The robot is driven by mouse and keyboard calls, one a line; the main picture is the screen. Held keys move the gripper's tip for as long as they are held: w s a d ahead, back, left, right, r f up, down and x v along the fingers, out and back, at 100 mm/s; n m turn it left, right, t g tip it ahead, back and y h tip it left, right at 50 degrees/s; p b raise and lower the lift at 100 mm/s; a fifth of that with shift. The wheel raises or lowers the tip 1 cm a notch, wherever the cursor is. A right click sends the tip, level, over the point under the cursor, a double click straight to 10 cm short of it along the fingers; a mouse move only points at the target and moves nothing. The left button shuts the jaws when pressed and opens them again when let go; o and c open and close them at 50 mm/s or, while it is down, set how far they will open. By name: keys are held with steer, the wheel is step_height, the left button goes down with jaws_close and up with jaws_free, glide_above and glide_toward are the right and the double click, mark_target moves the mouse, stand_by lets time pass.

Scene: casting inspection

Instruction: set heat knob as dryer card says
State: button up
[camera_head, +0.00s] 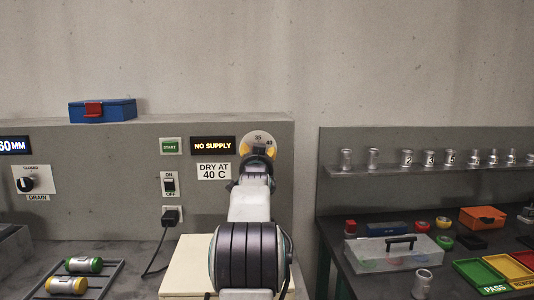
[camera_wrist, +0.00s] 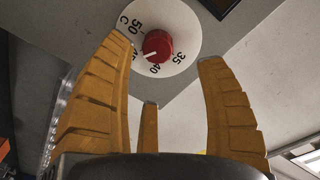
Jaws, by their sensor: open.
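The heat knob (camera_wrist: 157,45) is red and sits on a round white dial (camera_wrist: 183,22) in the wrist view. Its white mark points to the lower left, seemingly between 45 and 40; the exact setting is hard to tell. The numbers 50, 45, 40 and 35 show, with 45 partly behind a finger. My gripper (camera_wrist: 165,52) is open, its yellow fingers spread around the view of the knob without visible contact. In the head view my gripper (camera_head: 258,153) covers the knob and the lower dial (camera_head: 260,136). The dryer card (camera_head: 214,171) reads DRY AT 40 C.
A NO SUPPLY display (camera_head: 213,146), a green START button (camera_head: 171,146), an ON/OFF switch (camera_head: 169,185) and a plug (camera_head: 171,217) with a cord are left of my arm. A blue box (camera_head: 103,110) sits on top. A dark bench (camera_head: 375,275) with several items stands at right.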

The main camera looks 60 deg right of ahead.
steer(key=shift+m, duration=0.3)
steer(key=shift+f+p+x, duration=0.15)
steer(key=shift+p+x, duration=0.8)
steer(key=shift+x, duration=0.85)
steer(key=shift+f+p+x, duration=0.2)
steer(key=shift+p+x, duration=0.7)
steer(key=shift+x, duration=0.9)
steer(key=c, duration=1.2)
